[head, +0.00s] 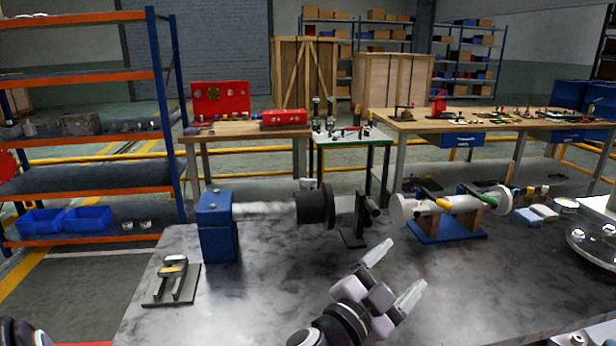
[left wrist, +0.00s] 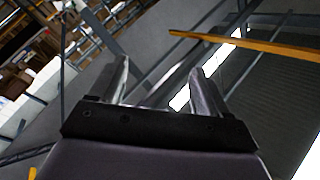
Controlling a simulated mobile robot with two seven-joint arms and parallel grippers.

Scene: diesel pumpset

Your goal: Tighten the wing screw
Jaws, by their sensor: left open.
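I cannot make out the wing screw for certain in either view. On the grey workbench (head: 290,305), a blue block (head: 217,228) carries a pale shaft with a dark round flange (head: 316,206). A dark upright stand (head: 356,222) is to its right. Further right, a white cylinder with end flanges (head: 450,204) rests on a blue base (head: 445,231), with green and yellow parts on it. My left gripper (head: 403,266) is open and empty above the bench, in front of the stand and the cylinder. Its spread fingers also show in the left wrist view (left wrist: 160,68). My right gripper is not in view.
A small grey plate with a metal fixture (head: 172,282) lies at the bench's left. A shiny domed dish (head: 592,246) is at the right edge. Orange-blue shelving (head: 90,192) stands at left, and wooden tables (head: 245,131) stand behind. The front middle of the bench is bare.

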